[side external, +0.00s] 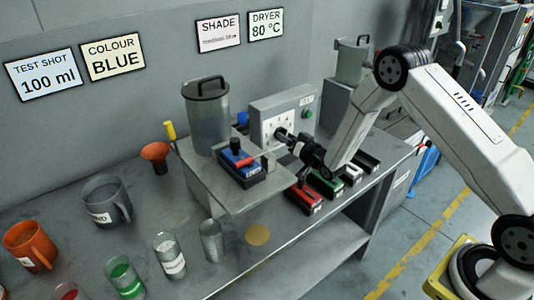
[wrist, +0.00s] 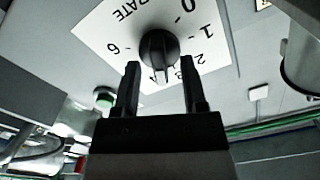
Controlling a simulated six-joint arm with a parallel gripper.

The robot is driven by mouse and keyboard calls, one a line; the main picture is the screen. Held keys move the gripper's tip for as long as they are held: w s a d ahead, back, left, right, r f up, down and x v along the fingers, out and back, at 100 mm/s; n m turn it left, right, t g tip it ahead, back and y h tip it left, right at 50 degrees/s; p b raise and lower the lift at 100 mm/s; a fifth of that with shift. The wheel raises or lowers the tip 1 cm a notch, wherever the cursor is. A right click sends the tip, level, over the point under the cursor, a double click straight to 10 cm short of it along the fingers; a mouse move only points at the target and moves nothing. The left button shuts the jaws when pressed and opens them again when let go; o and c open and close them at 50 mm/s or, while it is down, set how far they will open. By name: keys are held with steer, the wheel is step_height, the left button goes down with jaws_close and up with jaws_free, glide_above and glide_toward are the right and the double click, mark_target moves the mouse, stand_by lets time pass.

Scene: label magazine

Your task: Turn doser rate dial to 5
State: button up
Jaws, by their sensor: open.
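The doser is a grey box (side external: 284,104) on the raised metal shelf in the side view, with a white dial plate on its front. In the wrist view the plate (wrist: 101,31) reads RATE, with 0, 1, 2 and 6 legible and the other numbers partly hidden. The round black rate dial (wrist: 159,47) sits on it; I cannot tell which number it points to. My gripper (wrist: 160,64) is open, its fingertips apart on either side of the dial's lower part. In the side view my gripper (side external: 284,136) is up against the plate and hides the dial.
A green button (side external: 307,114) is right of the plate. A clear lidded hopper (side external: 207,115) and a blue magazine (side external: 241,166) stand left of my gripper. Red (side external: 304,198), green (side external: 325,184) and other magazines lie below it. Cups and mugs (side external: 107,202) stand at the front left.

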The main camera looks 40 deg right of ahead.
jaws_close()
steer(key=shift+m, duration=0.3)
steer(key=m, duration=1)
steer(key=shift+f, duration=0.1)
stand_by(0.4)
steer(key=shift+m, duration=0.3)
jaws_free()
